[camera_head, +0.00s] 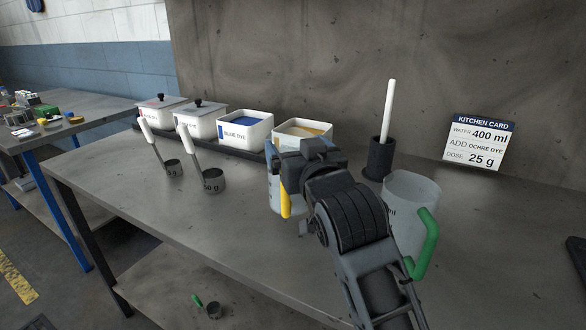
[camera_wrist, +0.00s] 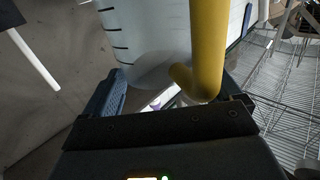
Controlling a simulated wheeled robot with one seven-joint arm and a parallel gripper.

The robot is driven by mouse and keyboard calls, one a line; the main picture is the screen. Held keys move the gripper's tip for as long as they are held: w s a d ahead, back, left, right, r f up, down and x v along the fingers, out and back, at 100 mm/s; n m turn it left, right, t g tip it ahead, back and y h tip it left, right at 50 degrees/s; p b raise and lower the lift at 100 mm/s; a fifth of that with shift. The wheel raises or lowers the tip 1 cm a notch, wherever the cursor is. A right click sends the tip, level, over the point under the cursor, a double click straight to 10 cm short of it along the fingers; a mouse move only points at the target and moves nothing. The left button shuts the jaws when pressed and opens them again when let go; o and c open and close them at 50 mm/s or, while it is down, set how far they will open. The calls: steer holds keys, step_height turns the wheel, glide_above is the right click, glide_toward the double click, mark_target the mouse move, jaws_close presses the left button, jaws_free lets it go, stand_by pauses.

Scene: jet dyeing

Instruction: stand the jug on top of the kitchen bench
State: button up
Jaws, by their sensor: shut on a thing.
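My gripper (camera_head: 290,172) is shut on the yellow handle (camera_wrist: 207,45) of a clear jug (camera_head: 272,188). The jug also shows in the wrist view (camera_wrist: 150,30), with dark level marks on its wall. My gripper and arm hide much of it in the head view. It is over the kitchen bench (camera_head: 130,215), in front of the dye tubs; I cannot tell whether its base touches the top. A second translucent jug (camera_head: 412,195) with a green handle (camera_head: 425,245) stands on the bench to the right, partly behind my arm.
Two lidded tubs (camera_head: 158,112), a blue dye tub (camera_head: 245,130) and an ochre tub (camera_head: 318,128) line the back. Two scoops (camera_head: 213,182) with white handles stand left. A dark holder (camera_head: 379,158) with a white rod and a kitchen card (camera_head: 478,143) are behind. The front left bench is clear.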

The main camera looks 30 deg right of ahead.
steer(key=shift+f, duration=1.9)
steer(key=o, duration=1.7)
steer(key=shift+f, duration=0.1)
steer(key=s+a+b, duration=0.1)
steer(key=s+a, duration=0.1)
steer(key=s, duration=1)
